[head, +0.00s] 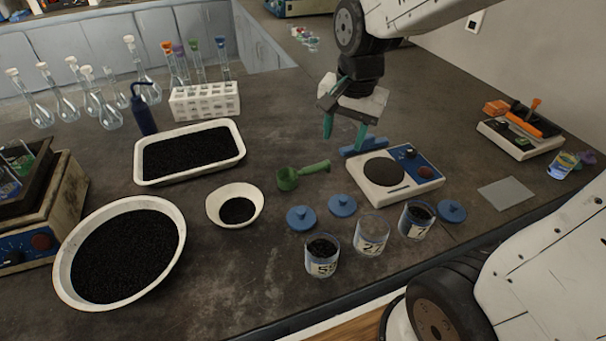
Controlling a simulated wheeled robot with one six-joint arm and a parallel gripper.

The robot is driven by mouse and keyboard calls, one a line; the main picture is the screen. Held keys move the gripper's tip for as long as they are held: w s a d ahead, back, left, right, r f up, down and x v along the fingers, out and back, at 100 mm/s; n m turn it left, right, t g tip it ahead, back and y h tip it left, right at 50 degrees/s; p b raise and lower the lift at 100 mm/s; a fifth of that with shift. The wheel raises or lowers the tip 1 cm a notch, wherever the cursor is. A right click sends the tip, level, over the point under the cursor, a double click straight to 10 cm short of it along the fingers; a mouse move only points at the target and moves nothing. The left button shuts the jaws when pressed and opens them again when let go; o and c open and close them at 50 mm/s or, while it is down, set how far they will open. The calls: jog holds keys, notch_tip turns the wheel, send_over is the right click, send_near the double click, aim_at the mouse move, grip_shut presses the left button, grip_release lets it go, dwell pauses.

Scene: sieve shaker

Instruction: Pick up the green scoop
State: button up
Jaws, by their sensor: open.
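The green scoop (300,175) lies on the dark bench near the middle of the head view, its bowl at the left and its handle pointing right. My gripper (343,133) is above the bench, up and to the right of the scoop. Its two green fingertips are apart and point down, with nothing between them. The scoop is clear of the fingers and fully visible.
A scale (388,180) with a dark round plate stands right of the scoop. Blue lids (301,218) and jars (371,234) are in front. A small white bowl (235,190), a white tray (228,133) and a large bowl (170,240) hold black granules at left.

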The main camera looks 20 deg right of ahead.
aim_at(312, 167)
jog(key=w+f+m, duration=0.2)
jog(key=w+f, duration=0.2)
jog(key=f, duration=0.2)
jog(key=w+f+m, duration=0.3)
jog(key=w+f, duration=0.2)
jog(key=f, duration=0.2)
jog(key=w+f+m, duration=0.2)
jog(key=w+f, duration=0.2)
jog(key=f, duration=0.3)
jog(key=shift+w+a+m, duration=0.2)
jog(key=shift+a+m, duration=0.1)
jog(key=shift+m, duration=0.1)
grip_shut()
